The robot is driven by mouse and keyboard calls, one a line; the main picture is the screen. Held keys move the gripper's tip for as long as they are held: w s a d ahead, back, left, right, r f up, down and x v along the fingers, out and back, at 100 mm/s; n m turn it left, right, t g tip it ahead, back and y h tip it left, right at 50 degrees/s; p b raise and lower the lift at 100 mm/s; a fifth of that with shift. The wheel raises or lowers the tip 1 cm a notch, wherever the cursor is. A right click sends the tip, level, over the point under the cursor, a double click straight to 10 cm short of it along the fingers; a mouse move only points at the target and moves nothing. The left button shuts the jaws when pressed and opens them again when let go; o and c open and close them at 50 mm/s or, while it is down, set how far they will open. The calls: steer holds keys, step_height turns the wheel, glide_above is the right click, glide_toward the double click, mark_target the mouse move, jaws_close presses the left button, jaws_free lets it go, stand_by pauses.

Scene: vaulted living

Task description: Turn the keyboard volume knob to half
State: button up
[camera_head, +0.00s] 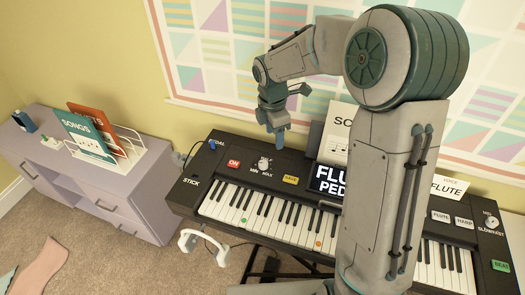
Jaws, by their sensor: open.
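The keyboard (232,215) stands across the lower middle, with a black panel above its white and black keys. The volume knob (264,162), small and pale, sits on the left part of that panel between the marks MIN and MAX. Its pointer is too small to read. My gripper (275,127) is open and empty. It hangs fingers down above the panel's back edge, just above the knob in the picture and apart from it. My arm hides the middle right of the keyboard.
A red ON button (233,163) and a yellow SAVE button (291,179) flank the knob. A display (328,178) and song sheet (337,135) stand to the right. White headphones (204,240) hang in front; a lilac cabinet (85,185) stands left.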

mark_target(263, 163)
steer(key=w+a+f+n, duration=0.1)
steer(key=f, duration=0.4)
steer(key=w+a+f+n+p, duration=0.1)
steer(key=w+f+n, duration=0.1)
steer(key=f, duration=0.4)
steer(key=w+a+f+n+p, duration=0.1)
steer(key=f+n, duration=0.1)
steer(key=f, duration=0.3)
steer(key=shift+w+f+y, duration=0.2)
steer(key=shift+f+y, duration=0.1)
steer(key=shift+f, duration=0.1)
steer(key=shift+d, duration=0.1)
steer(key=c, duration=1)
